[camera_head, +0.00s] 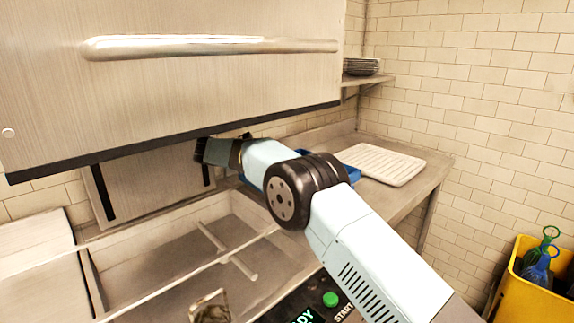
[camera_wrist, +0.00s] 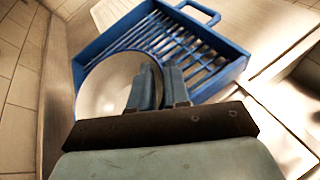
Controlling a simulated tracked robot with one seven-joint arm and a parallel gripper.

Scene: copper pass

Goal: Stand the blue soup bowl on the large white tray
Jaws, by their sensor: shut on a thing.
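My gripper (camera_wrist: 159,85) is shut on the wall of a round bowl (camera_wrist: 103,88) in the wrist view. The bowl's inside looks pale with a thin darker rim, and it is tilted toward the camera. It overlaps the near left part of the blue rack (camera_wrist: 222,66); I cannot tell whether they touch. In the head view the bowl is not visible. The large white ribbed tray (camera_head: 380,163) lies on the counter at the right, beyond my arm. A bit of the tray shows behind the rack in the wrist view (camera_wrist: 108,13).
The blue rack (camera_head: 346,172) is mostly behind my arm, left of the tray. A big metal hood door (camera_head: 200,85) hangs above. An open basin (camera_head: 190,255) lies in front. A shelf with stacked plates (camera_head: 362,66) is above the tray, whose top looks bare.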

